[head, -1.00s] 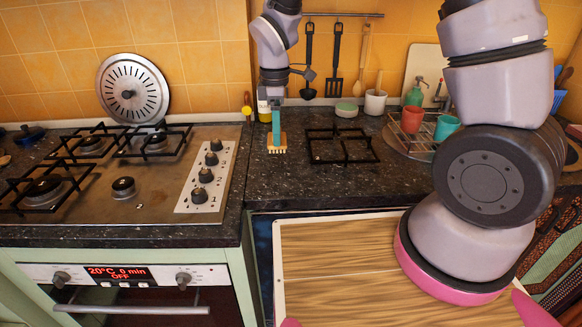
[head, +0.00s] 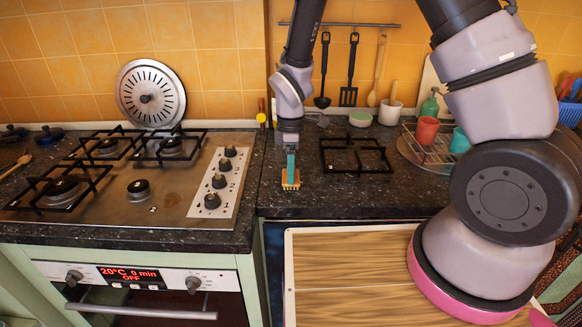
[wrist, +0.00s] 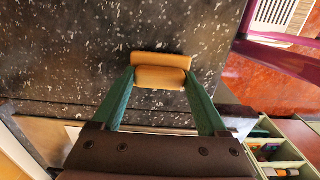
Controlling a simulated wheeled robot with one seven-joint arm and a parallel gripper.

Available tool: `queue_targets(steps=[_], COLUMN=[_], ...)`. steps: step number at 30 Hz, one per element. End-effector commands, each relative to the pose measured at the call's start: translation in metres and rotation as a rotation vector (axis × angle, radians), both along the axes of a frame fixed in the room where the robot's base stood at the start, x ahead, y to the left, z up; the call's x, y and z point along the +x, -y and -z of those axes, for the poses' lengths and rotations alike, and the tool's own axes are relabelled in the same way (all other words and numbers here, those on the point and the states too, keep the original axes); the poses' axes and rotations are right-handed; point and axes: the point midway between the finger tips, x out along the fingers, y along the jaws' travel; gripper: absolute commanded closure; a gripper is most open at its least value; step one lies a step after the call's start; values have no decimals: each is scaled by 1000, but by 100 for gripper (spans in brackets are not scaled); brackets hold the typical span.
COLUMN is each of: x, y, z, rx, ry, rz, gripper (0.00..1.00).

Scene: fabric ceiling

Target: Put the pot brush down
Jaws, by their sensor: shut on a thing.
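The pot brush (head: 290,181) is a small tan block with bristles. My gripper (head: 291,168) has green fingers and points down, shut on the brush. The brush is over the dark speckled countertop (head: 330,200), near its front edge and right of the stove; I cannot tell if it touches the surface. In the wrist view the brush (wrist: 160,60) sits between the tips of my gripper (wrist: 160,80), with the speckled counter behind it.
A black burner grate (head: 356,155) stands to the right of the brush. The gas stove (head: 170,200) is to the left. A rack with cups (head: 427,131) is further right. A wooden board (head: 350,270) lies below in front. Bare counter lies around the brush.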

Motion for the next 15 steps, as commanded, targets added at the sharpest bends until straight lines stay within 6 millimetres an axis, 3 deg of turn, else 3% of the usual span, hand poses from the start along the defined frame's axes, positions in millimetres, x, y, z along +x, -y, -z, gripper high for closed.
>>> queue_targets(steps=[1,2,3,11,15], x=[0,0,0,0,1], y=[0,0,0,0,-1], z=[2,2,2,1,-9], rx=[-1,0,0,0,2], ry=[-1,0,0,0,2], rz=[1,1,0,0,0], gripper=[100,16,1,0,0])
